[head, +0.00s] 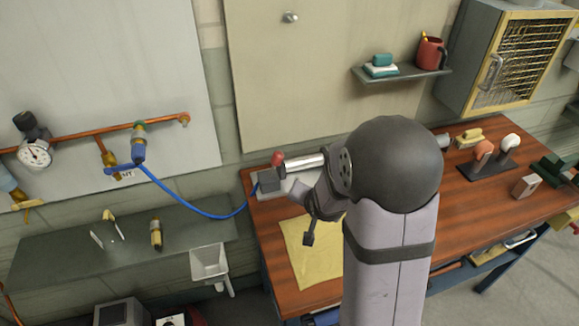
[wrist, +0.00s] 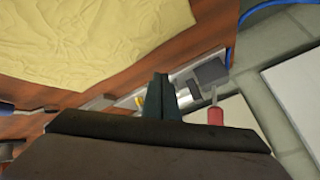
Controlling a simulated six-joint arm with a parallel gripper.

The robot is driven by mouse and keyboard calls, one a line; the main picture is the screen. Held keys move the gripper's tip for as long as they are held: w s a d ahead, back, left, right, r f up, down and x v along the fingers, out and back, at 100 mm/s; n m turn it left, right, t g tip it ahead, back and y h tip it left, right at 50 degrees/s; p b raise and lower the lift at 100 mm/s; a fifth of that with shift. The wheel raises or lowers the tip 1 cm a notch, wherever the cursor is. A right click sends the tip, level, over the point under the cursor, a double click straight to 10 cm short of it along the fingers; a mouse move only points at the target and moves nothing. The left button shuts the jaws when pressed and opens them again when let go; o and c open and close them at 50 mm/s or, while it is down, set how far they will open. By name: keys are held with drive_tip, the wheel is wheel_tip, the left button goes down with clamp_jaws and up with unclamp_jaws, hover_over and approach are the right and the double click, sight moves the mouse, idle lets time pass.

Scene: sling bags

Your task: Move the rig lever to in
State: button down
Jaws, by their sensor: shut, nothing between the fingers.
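The rig lever has a red handle (head: 277,158) that stands up by a grey block (head: 268,181) at the left back end of the wooden bench. In the wrist view the red handle (wrist: 215,115) hangs below the grey block (wrist: 211,73), right of my fingers. My gripper (head: 309,238) is partly hidden by my arm in the head view, in front of the rig and to its right. In the wrist view my gripper (wrist: 160,83) is shut and empty, its dark fingers together and apart from the red handle. My arm hides part of the rig.
A yellow cloth (head: 300,255) lies on the bench (head: 285,290) in front of the rig. A blue hose (head: 195,211) runs from the wall valve (head: 138,150) to the rig. Two knobbed levers (head: 484,150) stand farther right. A wall shelf (head: 400,75) hangs above.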

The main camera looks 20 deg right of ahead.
drive_tip(key=w+d+m+t, duration=0.1)
drive_tip(key=w, duration=0.1)
drive_tip(key=w+d+m+t, duration=0.1)
drive_tip(key=m, duration=0.1)
drive_tip(key=shift+w+d+t, duration=0.15)
drive_tip(key=shift+w+t, duration=0.2)
drive_tip(key=shift+t, duration=0.05)
drive_tip(key=shift+w+d+m+t+p, duration=0.15)
drive_tip(key=shift+m+t+p, duration=0.25)
drive_tip(key=shift+m+t, duration=0.8)
drive_tip(key=shift+m, duration=0.5)
drive_tip(key=shift+s+a+r+m+t+p, duration=0.1)
drive_tip(key=shift+s+a+m+t+p, duration=0.1)
drive_tip(key=shift+s+m+t, duration=0.25)
drive_tip(key=shift+s+a+r+m+t+p, duration=0.1)
drive_tip(key=shift+s+a+m+t+p, duration=0.1)
drive_tip(key=shift+m, duration=0.45)
drive_tip(key=s+m, duration=0.1)
drive_tip(key=s+r+m+t, duration=0.1)
drive_tip(key=m, duration=0.1)
drive_tip(key=s+a+m+t, duration=0.1)
drive_tip(key=shift+s+r, duration=0.1)
drive_tip(key=shift+r, duration=0.3)
drive_tip(key=shift+s+r+m+t+p, duration=0.35)
drive_tip(key=shift+s+r+m+t, duration=0.35)
drive_tip(key=shift+m, duration=0.4)
drive_tip(key=shift+f, duration=0.15)
